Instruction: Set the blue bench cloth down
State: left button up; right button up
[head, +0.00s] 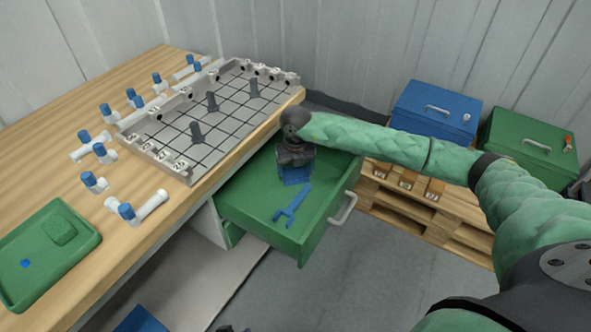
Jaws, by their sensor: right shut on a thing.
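The blue bench cloth (294,176) shows as a small blue patch at the far end of the open green drawer. My right gripper (295,163) points down into the drawer from above and is shut on the cloth. The gripper hides part of the cloth, and I cannot tell whether the cloth touches the drawer floor. The green drawer (250,203) is pulled out from under the bench. My left gripper is not clearly in view.
A blue spanner (291,206) lies in the drawer near the cloth. On the wooden bench (50,160) are a grey gridded rack (215,115), several blue-capped white fittings and a green tray (84,255). Blue (437,110) and green (528,145) boxes stand on a pallet (440,215).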

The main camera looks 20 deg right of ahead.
jog(key=shift+f, duration=0.2)
jog(key=shift+f, duration=0.1)
jog(key=o, duration=1)
jog(key=shift+c, duration=0.2)
